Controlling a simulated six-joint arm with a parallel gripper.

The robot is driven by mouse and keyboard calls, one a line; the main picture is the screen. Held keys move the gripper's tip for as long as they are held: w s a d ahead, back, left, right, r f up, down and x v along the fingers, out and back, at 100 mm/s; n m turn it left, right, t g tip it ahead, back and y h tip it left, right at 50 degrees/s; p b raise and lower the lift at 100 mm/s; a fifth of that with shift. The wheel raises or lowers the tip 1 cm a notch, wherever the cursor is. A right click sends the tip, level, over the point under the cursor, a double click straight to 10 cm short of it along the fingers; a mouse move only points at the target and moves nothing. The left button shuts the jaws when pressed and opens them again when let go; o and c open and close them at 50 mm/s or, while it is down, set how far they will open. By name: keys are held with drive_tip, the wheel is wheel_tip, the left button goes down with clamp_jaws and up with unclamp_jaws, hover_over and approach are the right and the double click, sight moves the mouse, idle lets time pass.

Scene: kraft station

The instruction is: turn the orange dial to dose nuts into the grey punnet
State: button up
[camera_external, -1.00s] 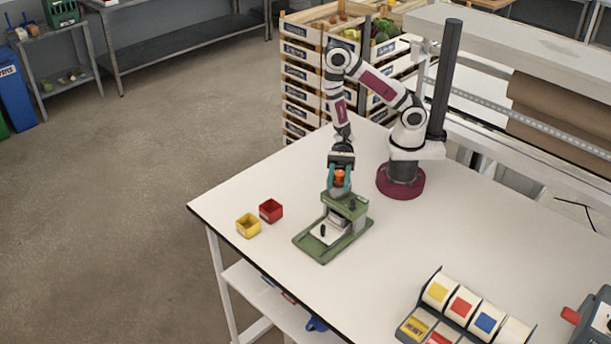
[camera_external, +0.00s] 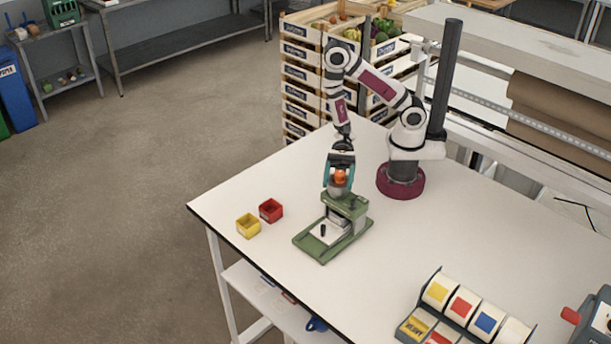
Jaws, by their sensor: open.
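The orange dial (camera_external: 340,176) sits at the top of a green dosing stand on the table. My gripper (camera_external: 339,182) points down over it, with its teal fingers apart on either side of the dial. I cannot tell whether the fingers touch it. The green stand (camera_external: 318,249) has a pale plate (camera_external: 327,232) with a small dark peg on its base.
A yellow bin (camera_external: 248,226) and a red bin (camera_external: 270,210) stand left of the stand. A rack with coloured labels (camera_external: 462,306) is at the front right. Stacked crates (camera_external: 303,76) stand behind the table. The tabletop between the stand and the rack is clear.

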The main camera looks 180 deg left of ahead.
drive_tip(key=s+a, duration=0.1)
drive_tip(key=s, duration=0.5)
drive_tip(key=shift+s, duration=0.3)
drive_tip(key=shift+a, duration=0.1)
